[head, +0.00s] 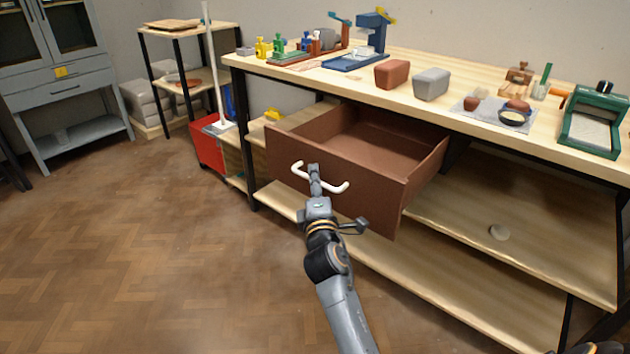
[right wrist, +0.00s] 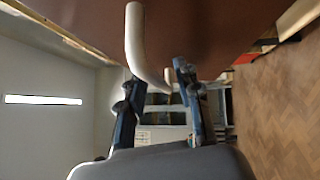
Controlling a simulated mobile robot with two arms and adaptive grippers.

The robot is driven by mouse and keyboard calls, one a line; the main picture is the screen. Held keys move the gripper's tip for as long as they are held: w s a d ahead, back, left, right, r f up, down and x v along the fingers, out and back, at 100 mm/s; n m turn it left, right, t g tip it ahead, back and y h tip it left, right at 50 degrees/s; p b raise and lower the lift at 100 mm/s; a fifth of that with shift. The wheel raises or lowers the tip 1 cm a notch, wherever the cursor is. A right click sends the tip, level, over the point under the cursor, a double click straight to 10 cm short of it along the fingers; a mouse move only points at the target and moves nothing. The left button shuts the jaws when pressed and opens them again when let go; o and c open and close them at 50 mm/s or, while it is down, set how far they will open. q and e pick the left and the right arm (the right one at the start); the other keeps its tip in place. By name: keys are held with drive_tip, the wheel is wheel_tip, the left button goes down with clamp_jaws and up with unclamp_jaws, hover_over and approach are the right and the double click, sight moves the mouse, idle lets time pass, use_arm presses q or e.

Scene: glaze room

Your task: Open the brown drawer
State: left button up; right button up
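The brown drawer (head: 335,165) under the workbench is pulled well out, and its empty inside shows. Its white curved handle (head: 334,187) is on the front panel; it also shows in the right wrist view (right wrist: 136,35). My right gripper (head: 315,180) is at the middle of the handle. Part of the handle is hidden behind the fingers. My left gripper is not in view.
The workbench top (head: 455,110) holds a brown box (head: 392,73), a grey box (head: 431,84) and several tools. Shelves (head: 500,215) lie below. A red bin (head: 207,150) stands left of the bench. The wooden floor (head: 150,240) at left is clear.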

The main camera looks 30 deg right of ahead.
drive_tip(key=v, duration=0.7)
drive_tip(key=shift+s, duration=0.1)
